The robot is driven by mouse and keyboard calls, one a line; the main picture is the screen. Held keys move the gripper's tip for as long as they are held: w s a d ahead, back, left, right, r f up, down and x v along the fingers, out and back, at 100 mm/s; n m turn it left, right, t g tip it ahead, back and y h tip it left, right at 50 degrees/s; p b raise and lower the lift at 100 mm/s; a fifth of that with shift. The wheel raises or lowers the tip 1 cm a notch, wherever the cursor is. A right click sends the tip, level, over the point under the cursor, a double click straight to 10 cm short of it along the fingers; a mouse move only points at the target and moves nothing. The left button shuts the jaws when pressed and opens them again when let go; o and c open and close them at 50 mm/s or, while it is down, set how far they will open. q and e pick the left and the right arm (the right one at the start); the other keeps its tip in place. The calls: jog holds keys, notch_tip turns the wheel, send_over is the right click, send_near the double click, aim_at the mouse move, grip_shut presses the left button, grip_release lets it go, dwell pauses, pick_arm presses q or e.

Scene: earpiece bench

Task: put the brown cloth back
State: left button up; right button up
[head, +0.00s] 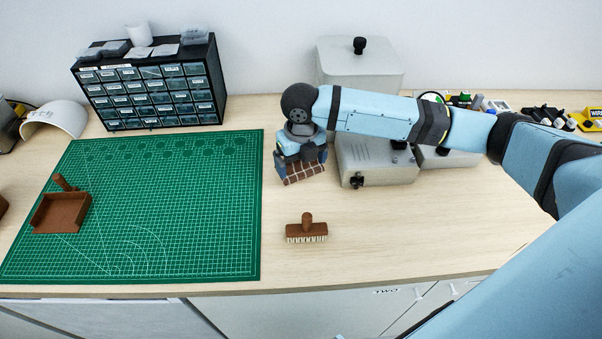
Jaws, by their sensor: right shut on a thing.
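The brown cloth (303,173) is a folded piece with a light check pattern. My right gripper (302,162) points down and is shut on it, just right of the green mat's edge. The gripper and wrist hide the cloth's upper part. I cannot tell whether the cloth touches the bench. My left gripper is not in view.
A green cutting mat (180,200) covers the left of the bench, with a brown dustpan (62,212) on it. A brown brush (306,230) stands nearer the front. A drawer cabinet (150,90) and grey boxes (375,165) stand behind. The front right bench is clear.

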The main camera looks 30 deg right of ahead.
aim_at(301, 168)
notch_tip(301, 168, down, 4)
jog(key=shift+r, duration=0.1)
jog(key=shift+f, duration=0.45)
jog(key=o, duration=0.5)
jog(key=shift+f, duration=0.15)
notch_tip(301, 168, up, 12)
jog(key=shift+r, duration=0.2)
dwell(0.4)
